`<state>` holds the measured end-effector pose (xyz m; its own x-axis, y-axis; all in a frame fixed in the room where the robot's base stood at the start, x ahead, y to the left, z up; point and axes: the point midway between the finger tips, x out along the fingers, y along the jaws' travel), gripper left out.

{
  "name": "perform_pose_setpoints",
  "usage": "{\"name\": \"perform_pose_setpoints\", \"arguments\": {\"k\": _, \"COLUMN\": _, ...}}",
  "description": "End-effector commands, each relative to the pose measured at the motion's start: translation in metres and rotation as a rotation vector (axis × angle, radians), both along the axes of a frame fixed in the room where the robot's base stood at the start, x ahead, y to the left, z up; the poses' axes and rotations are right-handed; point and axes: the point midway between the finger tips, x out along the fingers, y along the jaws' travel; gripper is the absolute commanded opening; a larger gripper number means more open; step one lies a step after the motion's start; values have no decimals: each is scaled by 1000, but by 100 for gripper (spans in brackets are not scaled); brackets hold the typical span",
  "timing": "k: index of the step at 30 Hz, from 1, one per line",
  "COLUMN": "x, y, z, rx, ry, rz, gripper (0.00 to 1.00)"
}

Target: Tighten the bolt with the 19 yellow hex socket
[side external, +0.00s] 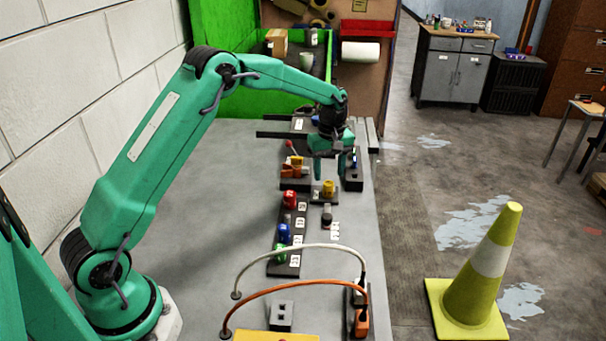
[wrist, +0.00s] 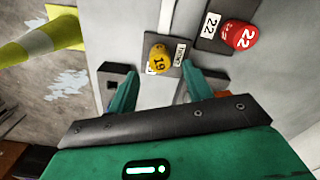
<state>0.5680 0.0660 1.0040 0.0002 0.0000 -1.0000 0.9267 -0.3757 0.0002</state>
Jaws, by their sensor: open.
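The yellow socket marked 19 (side external: 328,187) stands on a small dark plate with a white label beside it. It also shows in the wrist view (wrist: 159,58), ahead of the fingertips and roughly centred between them. My gripper (side external: 333,172) points down over the plate, its fingers apart and nothing between them. In the wrist view my gripper (wrist: 164,78) also shows open, with a gap to the socket. I cannot pick out the bolt for certain; the socket may hide it.
A dark rack (side external: 284,268) holds red (side external: 289,199), blue (side external: 284,233) and green (side external: 280,253) sockets beside labels. The red 22 socket (wrist: 238,35) is close to the yellow one. A dark cylinder (side external: 327,215) stands nearer the camera. Two arched cables cross the near table.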

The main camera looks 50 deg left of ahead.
Motion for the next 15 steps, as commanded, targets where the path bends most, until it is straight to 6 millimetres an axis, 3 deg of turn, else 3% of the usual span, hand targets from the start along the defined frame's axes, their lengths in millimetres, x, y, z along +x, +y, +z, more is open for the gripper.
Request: {"name": "perform_pose_setpoints", "arguments": {"k": 15, "x": 0, "y": 0, "z": -39, "rx": 0, "ry": 1, "rz": 0, "gripper": 50}}
